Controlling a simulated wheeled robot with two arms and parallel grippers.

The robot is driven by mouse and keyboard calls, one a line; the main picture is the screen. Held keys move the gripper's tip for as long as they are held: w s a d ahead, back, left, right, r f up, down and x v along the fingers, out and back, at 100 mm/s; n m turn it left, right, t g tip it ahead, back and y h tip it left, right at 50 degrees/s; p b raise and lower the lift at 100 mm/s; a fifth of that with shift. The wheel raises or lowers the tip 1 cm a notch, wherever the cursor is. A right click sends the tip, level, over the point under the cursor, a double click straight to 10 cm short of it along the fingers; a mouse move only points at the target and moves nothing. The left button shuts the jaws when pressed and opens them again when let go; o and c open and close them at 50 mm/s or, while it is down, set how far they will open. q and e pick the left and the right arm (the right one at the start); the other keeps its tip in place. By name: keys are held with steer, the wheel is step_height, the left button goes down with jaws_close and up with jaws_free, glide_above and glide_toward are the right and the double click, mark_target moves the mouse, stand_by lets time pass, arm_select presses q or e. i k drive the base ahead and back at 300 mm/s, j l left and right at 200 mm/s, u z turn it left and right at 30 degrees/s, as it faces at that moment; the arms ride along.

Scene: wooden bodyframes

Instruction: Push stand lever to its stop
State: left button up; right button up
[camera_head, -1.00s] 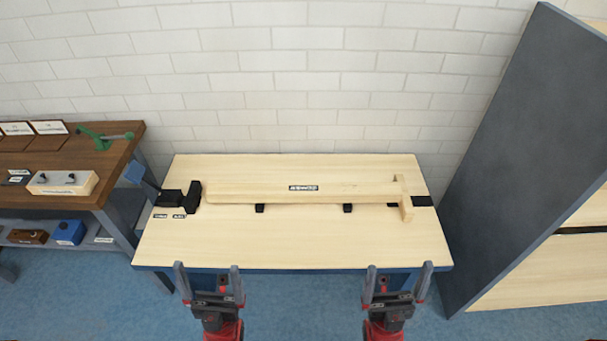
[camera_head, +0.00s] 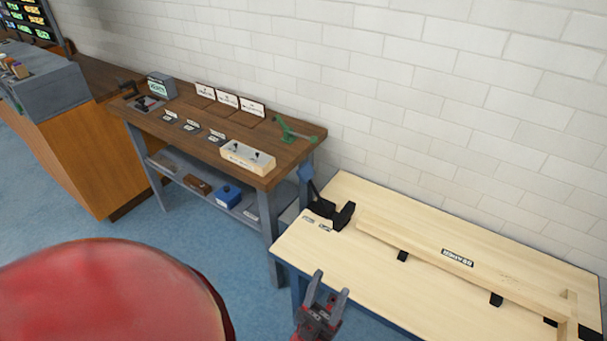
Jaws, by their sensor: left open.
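A lever with a blue-grey handle (camera_head: 306,173) rises at the left end of the light wooden bench (camera_head: 345,270). Its dark rod leads down to a black stop block (camera_head: 344,215) and fitting on the bench top. It leans up and left, beside the dark workbench's leg. I cannot tell how far it is from its stop. My left gripper (camera_head: 329,289) is at the bottom middle, in front of the bench's near edge. Its two fingers are apart with nothing between them, well short of the lever. My right gripper is out of view.
A labelled wooden beam (camera_head: 457,257) lies along the bench against the black block. A dark workbench (camera_head: 190,108) on the left carries a green tool (camera_head: 292,132), a pale box (camera_head: 247,157) and several cards. Blue floor (camera_head: 180,225) lies open before it.

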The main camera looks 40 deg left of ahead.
mark_target(306, 172)
steer(key=j+z, duration=0.1)
steer(key=j, duration=0.5)
steer(key=k+j+z, duration=0.15)
steer(key=j, duration=0.45)
steer(key=k+j+z, duration=0.1)
steer(key=j, duration=0.5)
steer(key=k+j+z, duration=0.1)
steer(key=j, duration=0.45)
steer(key=k+j+z, duration=0.15)
steer(key=j, duration=0.45)
steer(key=k+j+z, duration=0.1)
steer(key=j, duration=0.45)
steer(key=k+j+z, duration=0.1)
steer(key=k+j, duration=0.2)
steer(key=j, duration=0.2)
steer(key=k+j+z, duration=0.15)
steer(key=j, duration=0.4)
steer(key=k, duration=0.1)
